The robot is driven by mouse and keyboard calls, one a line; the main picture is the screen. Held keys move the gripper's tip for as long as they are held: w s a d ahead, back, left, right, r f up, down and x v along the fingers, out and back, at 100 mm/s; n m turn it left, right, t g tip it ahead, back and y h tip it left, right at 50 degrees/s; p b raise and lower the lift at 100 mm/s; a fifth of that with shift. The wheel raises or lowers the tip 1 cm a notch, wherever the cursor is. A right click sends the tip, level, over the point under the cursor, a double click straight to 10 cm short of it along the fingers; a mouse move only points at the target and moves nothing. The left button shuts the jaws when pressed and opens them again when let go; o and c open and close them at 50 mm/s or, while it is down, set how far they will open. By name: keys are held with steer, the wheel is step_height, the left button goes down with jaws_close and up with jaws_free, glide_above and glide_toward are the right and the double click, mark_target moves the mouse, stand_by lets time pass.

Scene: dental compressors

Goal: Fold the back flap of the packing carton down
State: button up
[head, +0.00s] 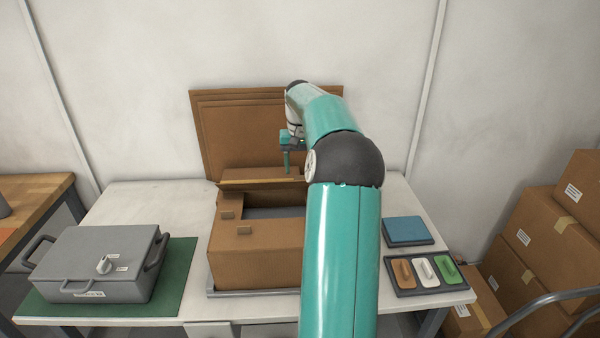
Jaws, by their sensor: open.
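The brown packing carton (245,262) stands on a grey base plate at the middle of the table, partly hidden on its right by my arm. Its front and left top panels lie flat, each with a small tab, around a dark grey opening. The back flap (245,176) appears to stand raised along the carton's rear edge; its exact tilt is hard to tell. My gripper (287,166) is open and points down at the right part of the back flap. Whether it touches the flap cannot be told. Only part of the fingers shows.
Flat cardboard sheets (225,125) lean against the wall behind the carton. A grey case (95,262) sits on a green mat (178,270) at left. A blue pad (408,231) and a tray (403,291) with three coloured handled pieces lie at right. Stacked boxes (545,215) stand beyond.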

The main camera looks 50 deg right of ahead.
steer(key=shift+f, duration=1.35)
jaws_close()
steer(key=shift+s+a, duration=0.1)
steer(key=shift+a, duration=0.05)
steer(key=shift+s+a+f+t+h, duration=0.15)
steer(key=shift+s+a+t+h, duration=0.2)
steer(key=shift+t+h, duration=0.3)
steer(key=shift+s+a+f+t+h, duration=0.3)
steer(key=shift+a+t+h, duration=0.15)
steer(key=shift+h, duration=0.2)
steer(key=shift+s+a+f+t+h, duration=0.3)
steer(key=shift+t+h, duration=0.2)
steer(key=shift+h, duration=0.1)
steer(key=shift+s+a+f+t+h, duration=0.3)
steer(key=shift+f+t+h, duration=0.3)
steer(key=shift+t+h, duration=0.2)
steer(key=shift+s+a+f+t+h, duration=0.2)
steer(key=shift+a+f+t+h, duration=0.1)
steer(key=shift+f+t+h, duration=0.35)
steer(key=shift+r+h, duration=0.1)
steer(key=shift+h, duration=0.15)
